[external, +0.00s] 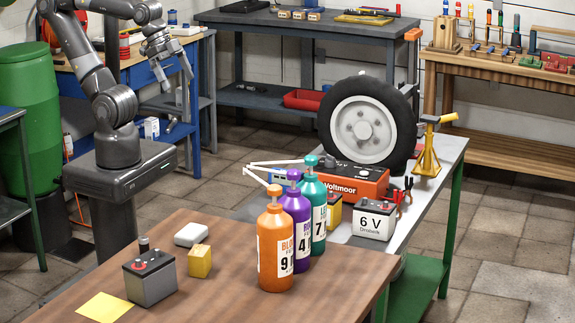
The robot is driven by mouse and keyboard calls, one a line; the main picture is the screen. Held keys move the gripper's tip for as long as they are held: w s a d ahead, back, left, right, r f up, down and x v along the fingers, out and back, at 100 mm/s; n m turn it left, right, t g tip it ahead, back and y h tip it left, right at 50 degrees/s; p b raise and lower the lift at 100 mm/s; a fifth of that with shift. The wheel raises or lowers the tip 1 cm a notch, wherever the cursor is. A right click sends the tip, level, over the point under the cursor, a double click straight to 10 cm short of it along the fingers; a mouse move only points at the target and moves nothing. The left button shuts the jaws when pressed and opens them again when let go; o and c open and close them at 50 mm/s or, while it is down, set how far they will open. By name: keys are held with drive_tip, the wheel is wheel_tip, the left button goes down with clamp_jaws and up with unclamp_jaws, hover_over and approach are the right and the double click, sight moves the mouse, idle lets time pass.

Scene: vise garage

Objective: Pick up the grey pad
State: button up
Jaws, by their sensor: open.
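A small pale pad with rounded edges (191,234), looking whitish to light grey, lies flat on the brown wooden table. It is the closest match to the grey pad. A yellow block (200,261) stands just in front of it, and a grey battery with a black top (150,280) is to its front left. My gripper (177,84) is raised at the upper left, well above and beyond the table. Its fingers are apart with nothing between them.
Orange (275,250), purple (297,222) and teal (313,205) pump bottles stand in a row to the pad's right. A yellow sheet (105,307) lies at the table's front left. A metal bench (445,160) with a wheel (364,125) stands behind the bottles.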

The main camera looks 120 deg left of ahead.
drive_tip(key=g, duration=0.6)
hover_over(191, 230)
wheel_tip(191, 230, down, 22)
drive_tip(key=shift+s+a+f, duration=0.1)
drive_tip(key=shift+a+f, duration=0.05)
drive_tip(key=shift+f, duration=0.05)
drive_tip(key=shift+d+f, duration=0.15)
drive_tip(key=shift+f, duration=1.45)
drive_tip(key=shift+d+f, duration=0.1)
drive_tip(key=shift+f, duration=1.5)
drive_tip(key=shift+c, duration=0.6)
drive_tip(key=c, duration=0.9)
